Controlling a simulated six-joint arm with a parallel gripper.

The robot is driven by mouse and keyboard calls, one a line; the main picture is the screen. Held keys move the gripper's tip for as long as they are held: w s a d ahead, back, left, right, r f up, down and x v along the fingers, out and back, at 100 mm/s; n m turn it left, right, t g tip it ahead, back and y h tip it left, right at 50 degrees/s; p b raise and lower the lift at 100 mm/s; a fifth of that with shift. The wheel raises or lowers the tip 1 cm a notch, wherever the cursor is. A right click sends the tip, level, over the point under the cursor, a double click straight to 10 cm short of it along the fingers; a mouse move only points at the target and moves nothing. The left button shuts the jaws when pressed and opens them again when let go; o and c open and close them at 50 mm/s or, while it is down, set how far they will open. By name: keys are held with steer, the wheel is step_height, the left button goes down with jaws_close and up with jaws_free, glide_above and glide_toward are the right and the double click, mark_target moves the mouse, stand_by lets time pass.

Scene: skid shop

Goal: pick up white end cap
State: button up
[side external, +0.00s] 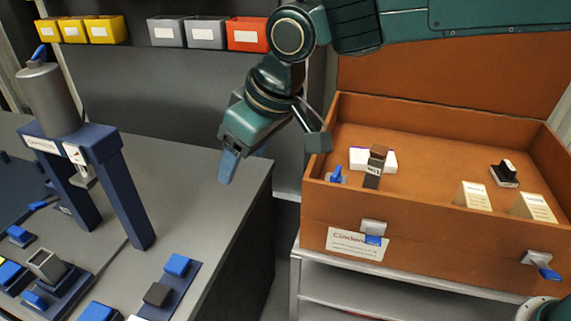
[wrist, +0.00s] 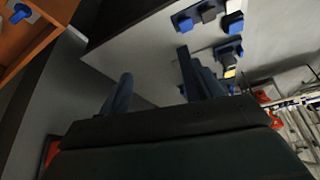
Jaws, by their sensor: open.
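I cannot pick out a white end cap for certain. A white block (side external: 388,161) lies in the open brown case, partly hidden behind a dark upright piece with a brown top (side external: 372,172). My gripper (side external: 243,162) is open and empty, pointing down in the air near the grey bench's right edge, left of the case and apart from it. In the wrist view its two blue fingers stand apart (wrist: 160,85), with nothing between them.
The brown case (side external: 450,240) has a raised lid, blue latches, cream cards and a small black-and-white piece (side external: 504,174). The bench (side external: 200,190) holds a blue press (side external: 125,190) and blue blocks (side external: 178,264). Coloured bins (side external: 205,33) line the back. A gap separates bench and case.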

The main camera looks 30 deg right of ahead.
steer(key=s+a+f+n, duration=0.1)
steer(key=s+a+f, duration=0.1)
steer(key=a+f, duration=0.5)
steer(key=s+a+f+n, duration=0.1)
steer(key=s+a+f, duration=0.2)
steer(key=a+f, duration=0.5)
steer(key=a, duration=0.7)
steer(key=shift+s+a+n+g+y, duration=0.2)
steer(key=shift+s+n+g+y, duration=0.1)
steer(key=shift+s+n+g, duration=0.1)
steer(key=shift+w, duration=0.1)
glide_toward(130, 318)
steer(key=shift+s+a+f, duration=0.15)
steer(key=shift+f, duration=0.35)
steer(key=shift+s+a+f, duration=0.2)
steer(key=shift+f, duration=0.35)
steer(key=shift+s+a+f, duration=0.15)
steer(key=shift+f, duration=0.35)
steer(key=shift+f, duration=0.15)
steer(key=shift+x, duration=2.5)
